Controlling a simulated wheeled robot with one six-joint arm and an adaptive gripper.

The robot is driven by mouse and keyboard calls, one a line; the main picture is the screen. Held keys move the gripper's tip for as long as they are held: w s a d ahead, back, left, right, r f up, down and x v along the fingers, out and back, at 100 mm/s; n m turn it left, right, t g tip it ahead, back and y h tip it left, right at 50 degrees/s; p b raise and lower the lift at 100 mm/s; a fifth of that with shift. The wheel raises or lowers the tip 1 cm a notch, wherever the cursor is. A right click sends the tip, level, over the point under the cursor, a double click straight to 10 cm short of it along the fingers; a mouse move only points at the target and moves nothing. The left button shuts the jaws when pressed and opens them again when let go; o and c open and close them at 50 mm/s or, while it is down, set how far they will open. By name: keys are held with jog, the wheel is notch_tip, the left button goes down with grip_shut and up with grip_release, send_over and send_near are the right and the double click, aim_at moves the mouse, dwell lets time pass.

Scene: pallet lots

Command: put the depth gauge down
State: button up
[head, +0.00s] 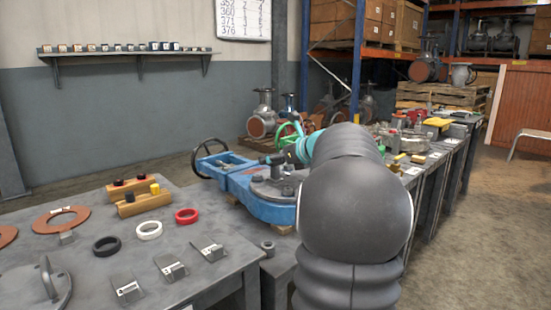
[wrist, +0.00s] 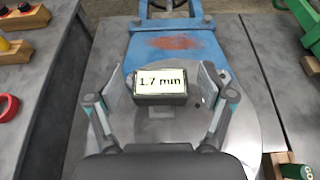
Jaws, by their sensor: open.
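The depth gauge (wrist: 162,86) is a small dark block with a lit display reading "1.7 mm". In the wrist view it is on or just over the round grey metal face (wrist: 240,130) of a blue valve body (wrist: 170,42). My gripper (wrist: 166,84) is open, with one finger on each side of the gauge and visible gaps between. The gauge's underside is hidden, so its contact with the face cannot be seen. In the head view the blue valve (head: 265,208) lies beyond the near table, and my arm hides part of it; I cannot make out the gauge there.
The near table (head: 205,275) holds red (head: 187,216), white (head: 149,231) and black (head: 107,246) rings, wooden blocks, and several small numbered stands. A black handwheel (head: 210,158) stands up behind the valve. Further tables with parts (head: 435,125) run back on the right; open floor lies beyond.

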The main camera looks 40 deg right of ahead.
jog(key=a+p+v, duration=0.1)
jog(key=v, duration=1.1)
jog(key=shift+d+r, duration=0.2)
jog(key=shift+d, duration=0.25)
